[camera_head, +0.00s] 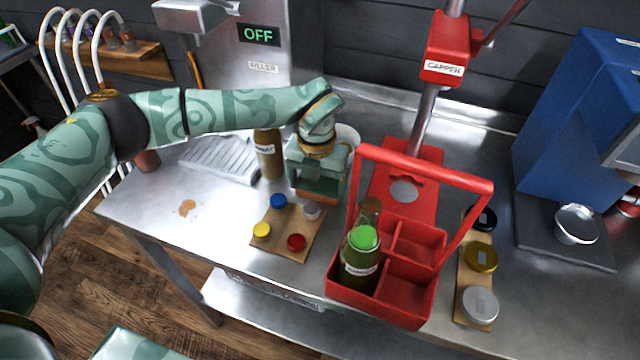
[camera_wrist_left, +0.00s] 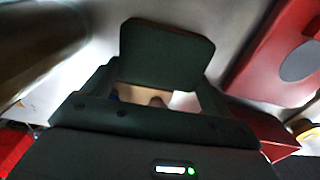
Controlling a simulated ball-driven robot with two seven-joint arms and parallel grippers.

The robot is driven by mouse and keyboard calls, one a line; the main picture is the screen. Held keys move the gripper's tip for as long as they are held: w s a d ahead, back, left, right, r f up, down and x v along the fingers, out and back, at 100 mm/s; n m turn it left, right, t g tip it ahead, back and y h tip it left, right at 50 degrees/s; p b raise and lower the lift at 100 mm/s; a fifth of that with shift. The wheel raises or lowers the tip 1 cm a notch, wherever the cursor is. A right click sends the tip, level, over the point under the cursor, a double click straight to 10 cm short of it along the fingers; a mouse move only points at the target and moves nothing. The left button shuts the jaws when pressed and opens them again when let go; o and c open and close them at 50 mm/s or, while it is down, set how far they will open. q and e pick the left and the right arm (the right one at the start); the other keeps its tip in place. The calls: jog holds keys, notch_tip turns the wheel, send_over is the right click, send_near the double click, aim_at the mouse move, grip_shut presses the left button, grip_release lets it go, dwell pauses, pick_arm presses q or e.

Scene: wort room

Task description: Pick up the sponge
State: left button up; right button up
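I cannot make out a sponge in either view; the gripper and arm hide part of the counter. My left gripper (camera_head: 318,182) is over the steel counter (camera_head: 230,215), between a brown bottle and the red carrier, behind the cap board. In the left wrist view, a dark finger pad (camera_wrist_left: 165,55) stands above the gripper body, with blue and brown showing through a gap. Neither view shows clearly how far apart the fingers are or whether anything is between them. My right gripper is not in view.
The red carrier (camera_head: 398,312) holds a green bottle (camera_head: 360,262). A cap board (camera_head: 272,240), the brown bottle (camera_head: 268,155), and the red capper (camera_head: 450,52) stand nearby. An orange-brown spill (camera_head: 187,207) lies on the left counter, which has free room around it.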

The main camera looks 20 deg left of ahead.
aim_at(316, 187)
pick_arm(q)
jog(key=shift+c, duration=0.6)
jog(key=shift+r, duration=0.2)
notch_tip(316, 187, up, 10)
jog(key=p, duration=0.1)
jog(key=shift+f+p, duration=0.2)
jog(key=shift+p, duration=0.2)
jog(key=o, duration=0.4)
jog(key=c, duration=0.3)
